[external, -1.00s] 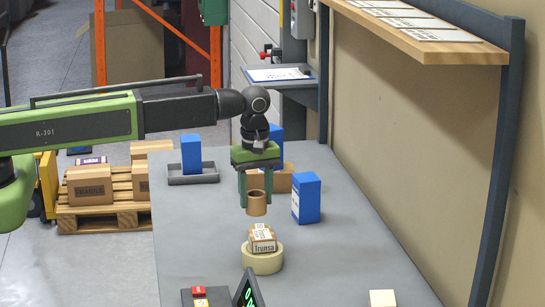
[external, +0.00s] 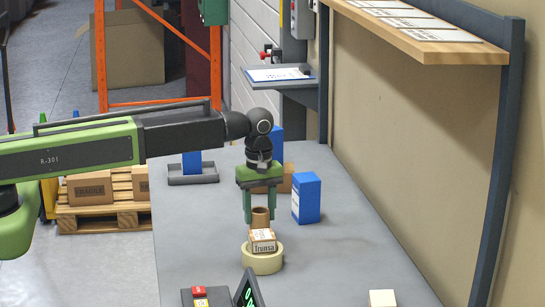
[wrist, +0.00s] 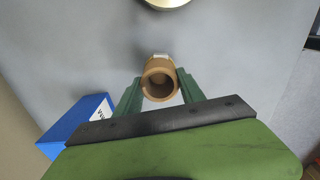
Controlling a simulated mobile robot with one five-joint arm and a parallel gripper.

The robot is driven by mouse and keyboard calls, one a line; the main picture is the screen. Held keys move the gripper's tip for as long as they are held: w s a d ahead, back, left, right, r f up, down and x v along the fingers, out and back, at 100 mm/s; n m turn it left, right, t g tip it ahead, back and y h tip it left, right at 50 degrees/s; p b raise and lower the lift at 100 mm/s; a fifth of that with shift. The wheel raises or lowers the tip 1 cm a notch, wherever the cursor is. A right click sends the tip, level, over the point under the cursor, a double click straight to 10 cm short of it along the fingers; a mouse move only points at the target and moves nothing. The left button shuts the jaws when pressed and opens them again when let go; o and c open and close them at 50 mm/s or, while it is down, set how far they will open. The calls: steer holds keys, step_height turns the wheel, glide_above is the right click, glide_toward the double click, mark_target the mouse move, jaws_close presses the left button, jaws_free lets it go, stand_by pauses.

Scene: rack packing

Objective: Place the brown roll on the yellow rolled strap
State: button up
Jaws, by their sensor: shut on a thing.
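The brown roll (external: 260,216) is upright between the fingers of my gripper (external: 260,206), which is shut on it. In the wrist view the roll (wrist: 159,83) shows its open hollow end between the green fingers (wrist: 160,92). The pale yellow rolled strap (external: 263,263) lies flat on the grey table, nearer the external camera than my gripper. A pale rounded edge at the top of the wrist view is probably the strap (wrist: 167,3). A small printed carton (external: 262,241) appears at the strap's far edge, just below the roll; whether it rests on the strap is unclear.
A blue box (external: 306,198) stands right of my gripper; it also shows in the wrist view (wrist: 77,124). Another blue box and a grey tray (external: 193,179) are at the back left. A cream block (external: 382,298) is front right. The right-hand table is mostly clear.

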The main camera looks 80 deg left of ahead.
mark_target(259, 210)
steer(key=o, duration=1.4)
steer(key=shift+c, duration=0.2)
step_height(259, 210, up, 12)
steer(key=p, duration=1.2)
steer(key=s+d+f+m+b, duration=0.1)
steer(key=s+d+m, duration=1.2)
steer(key=m, duration=0.6)
steer(key=shift+s+f+m, duration=0.15)
steer(key=shift+s+m, duration=0.25)
steer(key=shift+s, duration=0.9)
